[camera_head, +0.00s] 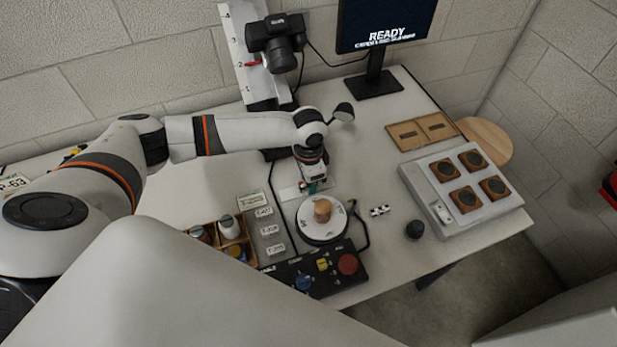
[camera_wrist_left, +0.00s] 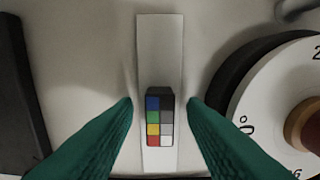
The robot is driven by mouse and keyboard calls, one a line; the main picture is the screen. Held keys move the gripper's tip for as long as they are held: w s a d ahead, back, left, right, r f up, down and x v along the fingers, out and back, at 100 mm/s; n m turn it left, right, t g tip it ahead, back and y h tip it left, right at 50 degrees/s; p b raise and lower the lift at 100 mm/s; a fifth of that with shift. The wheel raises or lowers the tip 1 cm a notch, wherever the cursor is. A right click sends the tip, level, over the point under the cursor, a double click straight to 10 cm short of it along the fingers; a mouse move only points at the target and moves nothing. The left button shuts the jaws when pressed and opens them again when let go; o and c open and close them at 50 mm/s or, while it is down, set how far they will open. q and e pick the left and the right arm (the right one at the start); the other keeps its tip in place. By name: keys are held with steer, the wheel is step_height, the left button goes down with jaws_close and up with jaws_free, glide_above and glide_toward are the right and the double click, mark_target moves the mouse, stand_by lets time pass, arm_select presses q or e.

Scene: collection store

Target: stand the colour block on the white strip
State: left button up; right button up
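The colour block (camera_wrist_left: 160,128) is a small dark block with blue, green, yellow, red, white and grey patches. In the left wrist view it is over the lower part of the white strip (camera_wrist_left: 160,48), coloured face towards the camera. I cannot tell whether it touches the strip. My left gripper (camera_wrist_left: 160,103) has green fingers spread on either side of the block, with a visible gap each side. In the head view this gripper (camera_head: 306,186) points down at the strip, left of the turntable, and largely hides the block. My right gripper is not in view.
The white turntable (camera_head: 322,237) with a brown cylinder (camera_head: 322,210) is close beside the strip. A button box (camera_head: 325,275), a wooden compartment tray (camera_head: 249,241) with bottles and small labels lie in front. A camera (camera_head: 277,42) on a stand is behind. A specimen tray (camera_head: 440,211) is right.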

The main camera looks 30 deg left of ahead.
arm_select(q)
step_height(320, 180, up, 12)
steer(key=shift+r+b, duration=0.2)
steer(key=shift+b, duration=0.1)
stand_by(0.4)
stand_by(0.4)
